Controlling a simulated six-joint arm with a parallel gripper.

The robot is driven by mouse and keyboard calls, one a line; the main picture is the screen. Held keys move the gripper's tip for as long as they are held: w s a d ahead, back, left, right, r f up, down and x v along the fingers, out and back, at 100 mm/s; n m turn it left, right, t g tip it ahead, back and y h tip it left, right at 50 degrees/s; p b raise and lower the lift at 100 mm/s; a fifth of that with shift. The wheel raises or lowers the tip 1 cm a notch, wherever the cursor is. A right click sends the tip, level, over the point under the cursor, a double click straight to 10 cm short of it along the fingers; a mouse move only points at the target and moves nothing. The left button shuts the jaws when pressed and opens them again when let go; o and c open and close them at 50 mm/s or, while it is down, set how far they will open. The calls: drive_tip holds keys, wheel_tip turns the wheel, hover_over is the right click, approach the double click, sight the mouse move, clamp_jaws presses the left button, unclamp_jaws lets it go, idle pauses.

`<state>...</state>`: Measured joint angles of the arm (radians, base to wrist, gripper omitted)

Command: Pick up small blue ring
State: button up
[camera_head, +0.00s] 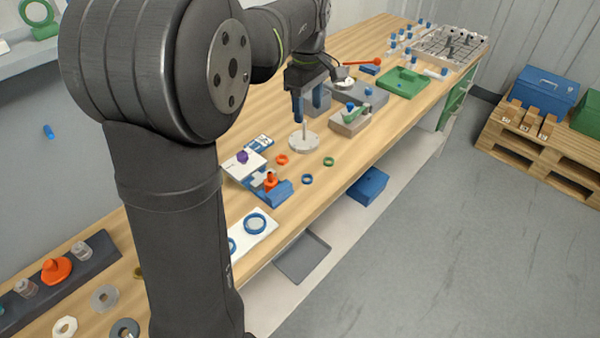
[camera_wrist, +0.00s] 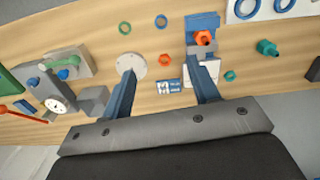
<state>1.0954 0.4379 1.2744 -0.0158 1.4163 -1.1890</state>
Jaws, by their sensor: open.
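The small blue ring (camera_head: 307,179) lies flat on the wooden bench, between a green ring (camera_head: 329,161) and a blue fixture (camera_head: 279,192). In the wrist view the small blue ring (camera_wrist: 160,21) shows near the top, beyond my fingertips. My gripper (camera_head: 308,108) has blue fingers, spread apart with nothing between them. It hangs above the bench, farther back than the ring. In the wrist view my gripper (camera_wrist: 162,68) is apart from the ring, with a clear line of sight to it.
An orange ring (camera_head: 282,159) lies left of the small blue ring. A round pale base with a post (camera_head: 304,142) stands behind it. A white plate (camera_head: 262,233) carries larger blue rings. The bench's front edge is close to the small ring. Bare wood surrounds it.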

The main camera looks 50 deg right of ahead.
drive_tip(key=a+f+n+h, duration=0.3)
drive_tip(key=a+f+n, duration=0.15)
drive_tip(key=n, duration=1.05)
approach(308, 180)
drive_tip(key=shift+d+f+g, duration=0.3)
drive_tip(key=shift+f, duration=0.15)
drive_tip(key=shift+w+x, duration=0.1)
drive_tip(key=shift+x, duration=1.25)
drive_tip(key=shift+w+x, duration=0.15)
drive_tip(key=shift+x, duration=1.2)
drive_tip(key=shift+a, duration=0.15)
drive_tip(key=c, duration=1)
